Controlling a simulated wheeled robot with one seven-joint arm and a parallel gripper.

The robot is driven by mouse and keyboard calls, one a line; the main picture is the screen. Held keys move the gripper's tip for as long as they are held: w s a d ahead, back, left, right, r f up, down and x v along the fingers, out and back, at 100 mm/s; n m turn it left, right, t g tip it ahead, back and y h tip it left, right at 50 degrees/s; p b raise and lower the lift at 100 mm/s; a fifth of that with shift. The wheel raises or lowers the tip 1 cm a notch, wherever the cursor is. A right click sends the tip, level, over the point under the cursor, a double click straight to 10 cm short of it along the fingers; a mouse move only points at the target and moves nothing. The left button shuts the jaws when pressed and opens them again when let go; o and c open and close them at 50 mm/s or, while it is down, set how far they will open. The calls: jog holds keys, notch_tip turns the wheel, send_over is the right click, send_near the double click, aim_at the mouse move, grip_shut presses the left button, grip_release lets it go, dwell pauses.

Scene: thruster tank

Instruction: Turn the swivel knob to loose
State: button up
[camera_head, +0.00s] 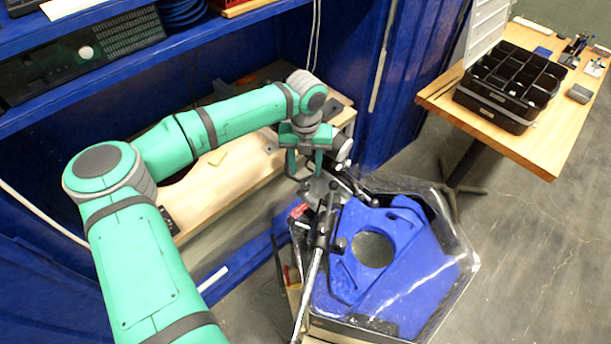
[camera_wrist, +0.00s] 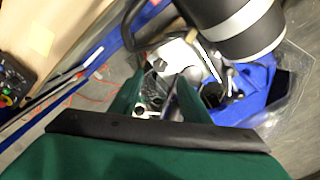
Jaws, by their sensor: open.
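A trolling motor with a white-grey mount (camera_head: 322,188) and a long silver shaft (camera_head: 311,280) sits at the left edge of a blue-topped tank (camera_head: 405,265). Black levers and knobs (camera_head: 368,200) stick out around the mount. My gripper (camera_head: 305,163) points down over the mount. In the wrist view my gripper (camera_wrist: 158,97) has its two green fingers apart, with a grey rounded part (camera_wrist: 187,88) of the mount showing beside the right finger. I cannot tell which part is the swivel knob, or whether the fingers touch anything. A thick black cylinder with a pale band (camera_wrist: 232,28) crosses the upper right.
A wooden bench (camera_head: 222,180) inside blue shelving stands behind my arm on the left. A wooden table (camera_head: 540,145) with a black organizer box (camera_head: 500,92) stands at the right. Grey floor (camera_head: 515,240) is clear right of the tank.

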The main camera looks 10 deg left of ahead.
notch_tip(320, 180, up, 3)
jog(key=shift+r, duration=0.2)
dwell(0.5)
